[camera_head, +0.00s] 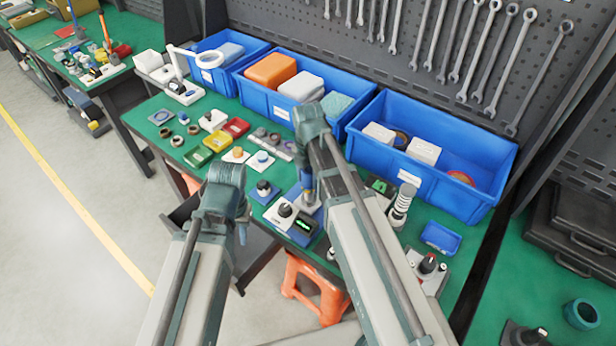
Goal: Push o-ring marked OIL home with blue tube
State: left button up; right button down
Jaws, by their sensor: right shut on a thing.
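My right gripper (307,170) points down over the middle of the green bench and is shut on a blue tube (307,184). The tube's lower end is at a small grey-and-blue fixture (309,203); I cannot tell whether it touches. The o-ring marked OIL cannot be picked out, and no OIL label is readable at this size. My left gripper (243,234) hangs down off the bench's front edge, left of the fixture, and holds nothing that I can see. Its fingers are seen from behind and are too small to judge.
Blue bins (430,178) line the back. Small coloured trays (198,157) and rings lie at left.

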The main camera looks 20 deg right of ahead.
aim_at(308, 190)
jog(key=shift+f+b, duration=2.9)
notch_tip(308, 190, up, 9)
jog(key=p, duration=0.9)
dwell(0.5)
